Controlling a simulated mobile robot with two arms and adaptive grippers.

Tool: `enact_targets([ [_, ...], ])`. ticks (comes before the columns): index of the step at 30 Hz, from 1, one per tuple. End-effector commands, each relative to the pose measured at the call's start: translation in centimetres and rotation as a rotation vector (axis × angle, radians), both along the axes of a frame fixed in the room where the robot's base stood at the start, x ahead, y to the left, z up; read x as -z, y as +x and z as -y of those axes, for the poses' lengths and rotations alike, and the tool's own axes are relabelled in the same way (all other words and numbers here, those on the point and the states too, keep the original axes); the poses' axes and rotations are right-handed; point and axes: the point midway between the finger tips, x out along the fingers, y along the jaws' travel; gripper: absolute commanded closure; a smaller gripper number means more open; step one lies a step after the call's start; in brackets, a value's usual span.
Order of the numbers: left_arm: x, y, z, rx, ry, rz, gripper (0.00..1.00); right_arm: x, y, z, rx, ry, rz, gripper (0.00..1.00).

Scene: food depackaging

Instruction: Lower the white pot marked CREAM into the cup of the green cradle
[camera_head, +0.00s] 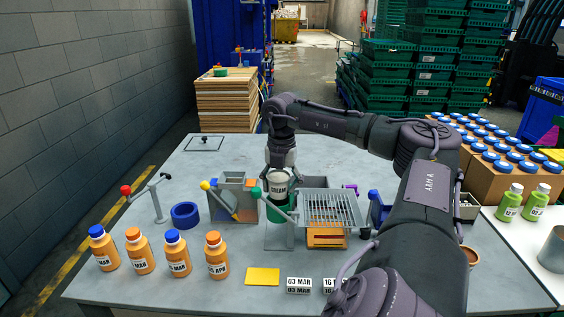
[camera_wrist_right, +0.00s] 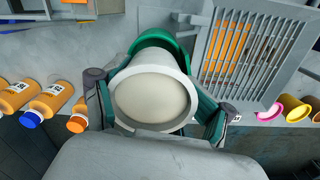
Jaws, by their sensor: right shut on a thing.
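The white pot marked CREAM (camera_head: 279,188) is upright in my right gripper (camera_head: 280,177), whose fingers are shut on its sides. In the right wrist view I look down on the pot (camera_wrist_right: 153,99) and its pale round top, with a gripper finger on either side. The green cradle (camera_head: 279,213) stands on the table directly below the pot. Its green cup (camera_wrist_right: 150,46) shows behind the pot's rim in the wrist view. The pot's lower end meets the cup's rim in the head view; how far inside it sits is hidden. My left gripper is not in view.
A green-knobbed lever (camera_head: 268,198) and a slotted grey rack (camera_head: 331,208) stand close to the cradle. A grey bin with a yellow-knobbed lever (camera_head: 233,192) is to the left. Several orange bottles (camera_head: 217,256) line the front left. A yellow card (camera_head: 262,277) lies in front.

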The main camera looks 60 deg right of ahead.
Motion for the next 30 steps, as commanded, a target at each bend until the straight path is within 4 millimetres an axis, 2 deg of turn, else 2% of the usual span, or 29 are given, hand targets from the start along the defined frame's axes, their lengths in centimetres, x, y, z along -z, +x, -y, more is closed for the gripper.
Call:
enact_targets([
  [1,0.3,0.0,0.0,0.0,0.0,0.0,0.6,1.7,-0.1,-0.9,-0.013,0.025,-0.021,0.94],
  [9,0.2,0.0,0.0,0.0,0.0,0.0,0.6,1.6,0.0,-0.9,-0.013,0.026,-0.019,0.89],
  [10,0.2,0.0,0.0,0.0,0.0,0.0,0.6,1.6,0.0,-0.9,-0.013,0.026,-0.018,0.17],
  [13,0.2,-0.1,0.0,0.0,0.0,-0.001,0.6,1.6,0.0,-0.9,-0.012,0.025,-0.018,0.01],
  [24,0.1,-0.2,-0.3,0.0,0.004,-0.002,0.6,1.0,0.0,-0.6,-0.009,0.019,-0.014,0.0],
  [26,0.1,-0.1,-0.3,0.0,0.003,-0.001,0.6,0.5,0.1,-0.6,-0.009,0.018,-0.013,0.0],
  [30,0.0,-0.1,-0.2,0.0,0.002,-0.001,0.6,-1.6,0.1,-0.7,-0.009,0.017,-0.01,0.0],
])
